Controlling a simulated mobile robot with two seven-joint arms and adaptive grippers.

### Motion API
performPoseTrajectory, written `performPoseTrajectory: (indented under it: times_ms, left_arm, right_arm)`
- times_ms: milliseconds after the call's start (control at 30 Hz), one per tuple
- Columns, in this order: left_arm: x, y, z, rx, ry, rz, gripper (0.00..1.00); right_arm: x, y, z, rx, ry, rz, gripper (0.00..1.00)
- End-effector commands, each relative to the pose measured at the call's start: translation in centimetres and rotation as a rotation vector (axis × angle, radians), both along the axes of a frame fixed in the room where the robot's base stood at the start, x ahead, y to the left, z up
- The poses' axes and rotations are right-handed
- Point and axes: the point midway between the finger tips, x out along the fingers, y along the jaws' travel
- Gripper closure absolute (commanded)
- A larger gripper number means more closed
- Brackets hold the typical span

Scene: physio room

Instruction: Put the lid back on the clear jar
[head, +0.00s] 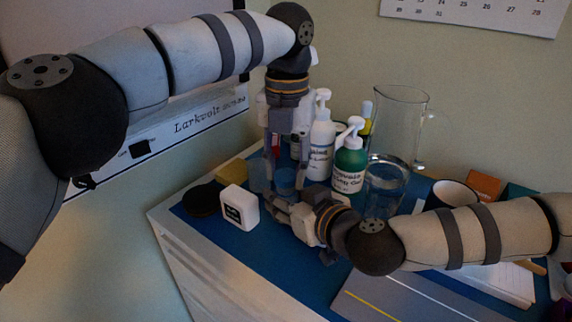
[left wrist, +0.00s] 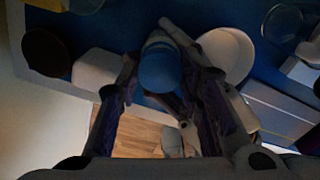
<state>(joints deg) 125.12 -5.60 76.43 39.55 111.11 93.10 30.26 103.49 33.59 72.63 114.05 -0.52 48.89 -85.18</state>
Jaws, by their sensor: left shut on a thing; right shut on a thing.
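In the head view, my left gripper (head: 277,168) points down, shut on a small blue round piece, which looks like the lid (head: 286,180). In the left wrist view the blue lid (left wrist: 160,68) shows between the two fingers. My right gripper (head: 279,203) comes in from the right, just below the left one, and is shut on a pale see-through thing, which looks like the clear jar (head: 260,177). The fingers hide most of the jar. I cannot tell whether lid and jar touch.
Left of the grippers lie a white box (head: 239,207) and a black disc (head: 201,199). Close behind stand a white pump bottle (head: 321,145) and a green one (head: 350,165). Further right are a glass pitcher (head: 398,125), a clear glass (head: 385,187) and a mug (head: 452,193).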

Motion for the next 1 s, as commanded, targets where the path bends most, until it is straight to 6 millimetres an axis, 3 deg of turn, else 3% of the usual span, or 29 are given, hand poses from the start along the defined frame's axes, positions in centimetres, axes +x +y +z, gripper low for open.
performPoseTrajectory:
  times_ms: [767,867,1000]
  left_arm:
    - [0.0,0.0,-1.1,0.000,-0.002,-0.002,0.75]
    - [0.0,0.0,-1.2,0.000,-0.001,-0.098,0.75]
    - [0.0,0.0,-1.2,-0.001,-0.002,-0.460,0.75]
  right_arm:
    - [0.0,0.0,0.0,0.000,0.000,0.000,1.00]
    - [0.0,0.0,0.0,0.000,0.000,0.000,1.00]
    - [0.0,0.0,0.0,0.000,0.000,0.000,1.00]
